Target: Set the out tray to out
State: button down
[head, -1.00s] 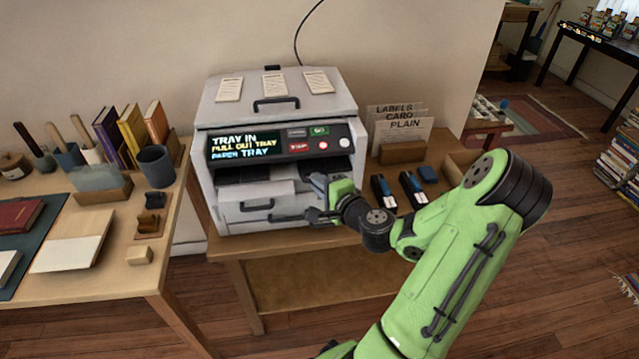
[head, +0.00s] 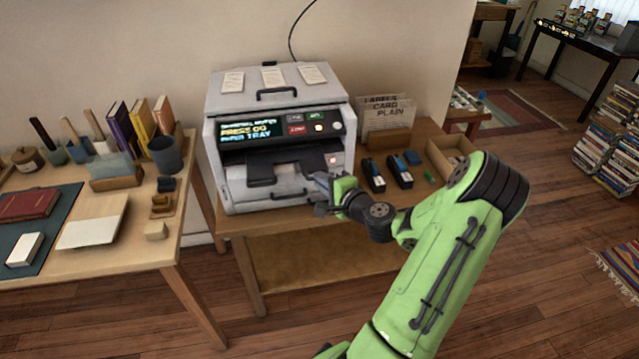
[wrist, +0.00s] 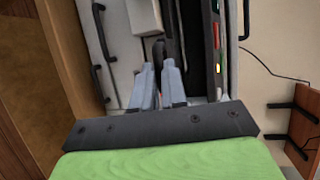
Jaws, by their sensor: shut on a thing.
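The pale grey printer-like machine (head: 330,86) stands on a wooden table. Its dark out tray (head: 286,163) sticks out of the front slot, below the lit panel. The panel's display (head: 247,131) has a line that reads PRESS GO. My gripper (head: 318,182) is at the machine's front, at the right end of the out tray. In the wrist view my gripper (wrist: 158,64) has its two fingers close together on a dark edge of the tray. The exact contact is partly hidden by the fingers.
A lower drawer handle (wrist: 98,85) shows in the wrist view. A desk with books and a cup (head: 166,153) stands to the left.

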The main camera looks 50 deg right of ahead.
jog(key=shift+f, duration=0.15)
jog(key=c, duration=1.6)
grip_release()
jog(key=o, duration=0.4)
jog(key=shift+s+a, duration=0.1)
jog(key=shift+s, duration=0.05)
jog(key=shift+o, duration=0.2)
jog(key=b+v, duration=0.1)
jog(key=v, duration=1.4)
jog(key=shift+s, duration=0.35)
jog(key=shift+a, duration=0.1)
